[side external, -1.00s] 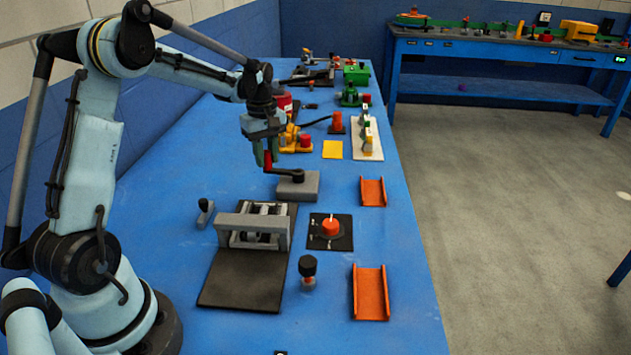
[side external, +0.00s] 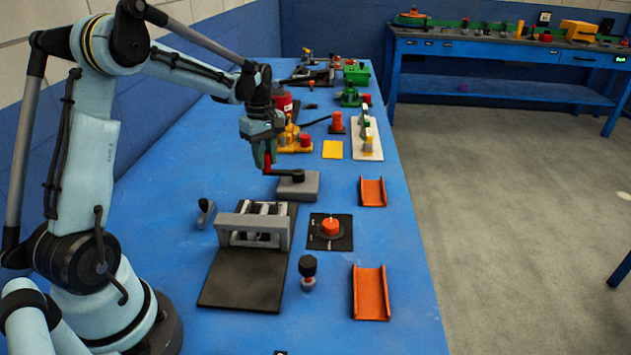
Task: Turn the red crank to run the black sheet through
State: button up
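The red crank handle (side external: 267,161) stands upright on the end of a black crank arm (side external: 283,173), which points left from a grey block (side external: 305,189). My gripper (side external: 266,159) reaches down from above, with its fingers shut around the red handle. The fingers partly hide the handle. The black sheet (side external: 242,282) lies flat on the blue table, in front of a grey roller frame (side external: 253,224). More dark surface shows behind the frame. I cannot tell how much of it is sheet.
A red knob on a black plate (side external: 342,243) and a black-topped plunger (side external: 307,267) stand right of the sheet. Orange channels (side external: 373,191) lie near the right table edge. A small grey lever (side external: 206,212) is left of the rollers. The table's left side is clear.

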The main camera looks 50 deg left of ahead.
jog(key=o, duration=0.4)
notch_tip(320, 180, up, 12)
jog(key=shift+r, duration=0.1)
dwell(0.5)
jog(key=s+d+f+m+t, duration=0.1)
jog(key=s+d+m+t, duration=0.1)
jog(key=d+m, duration=0.3)
jog(key=s+d+f+m+t, duration=0.2)
jog(key=s+d+m, duration=0.3)
jog(key=d, duration=0.3)
jog(key=s+d+f+m+t, duration=0.1)
jog(key=s+d+m+t, duration=0.1)
jog(key=s+d+m, duration=0.2)
jog(key=shift+d+f+m+t, duration=0.2)
jog(key=shift+d+m+t, duration=0.2)
jog(key=shift+d+m, duration=1.35)
jog(key=shift+s+d+f+m, duration=0.25)
jog(key=shift+f+m, duration=0.1)
